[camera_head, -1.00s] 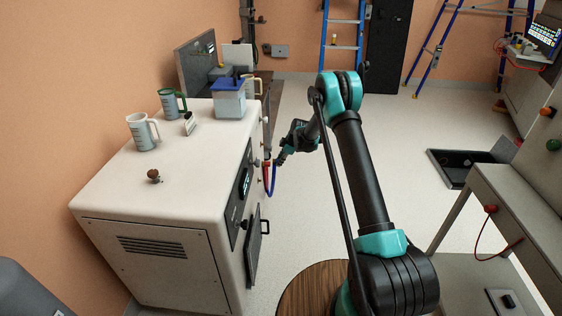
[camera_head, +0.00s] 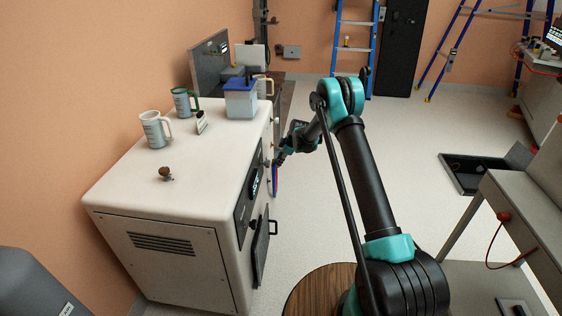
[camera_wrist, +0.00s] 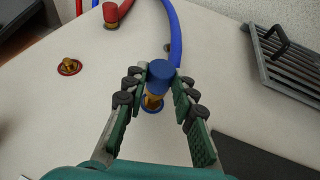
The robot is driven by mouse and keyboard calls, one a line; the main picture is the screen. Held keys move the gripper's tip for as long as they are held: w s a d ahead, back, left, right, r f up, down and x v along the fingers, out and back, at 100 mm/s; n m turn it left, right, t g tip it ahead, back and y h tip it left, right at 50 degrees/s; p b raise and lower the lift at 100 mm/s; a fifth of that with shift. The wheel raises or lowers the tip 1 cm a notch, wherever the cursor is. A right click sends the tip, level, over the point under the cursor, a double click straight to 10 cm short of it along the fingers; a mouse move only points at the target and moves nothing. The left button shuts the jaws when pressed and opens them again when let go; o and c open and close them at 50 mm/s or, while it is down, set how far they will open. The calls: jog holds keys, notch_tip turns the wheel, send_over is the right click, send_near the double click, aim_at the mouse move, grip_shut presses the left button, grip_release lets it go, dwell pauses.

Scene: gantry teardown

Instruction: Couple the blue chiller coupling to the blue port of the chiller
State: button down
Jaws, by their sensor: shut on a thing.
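The chiller is the white cabinet (camera_head: 130,195) at left in the head view; its pale face (camera_wrist: 60,120) fills much of the wrist view. My gripper (camera_head: 281,158) is at its right side. In the wrist view my gripper (camera_wrist: 158,82) is shut on the blue chiller coupling (camera_wrist: 159,72), whose blue hose (camera_wrist: 174,30) runs up behind it. The blue port (camera_wrist: 152,106), a blue ring with brass, shows just below the coupling, between my fingers. The coupling lines up closely with the port; I cannot tell whether it is seated.
A red-ringed brass port (camera_wrist: 69,67) and a red coupling (camera_wrist: 112,14) with a red hose are at the wrist view's upper left. A grey vent grille (camera_wrist: 288,62) is at right. Mugs (camera_head: 155,130) and a blue-lidded container (camera_head: 240,100) stand on the chiller.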

aim_at(274, 160)
jog(key=shift+a, duration=1.55)
dwell(0.4)
jog(key=c, duration=1.2)
grip_release()
jog(key=shift+o, duration=0.2)
jog(key=shift+r, duration=0.1)
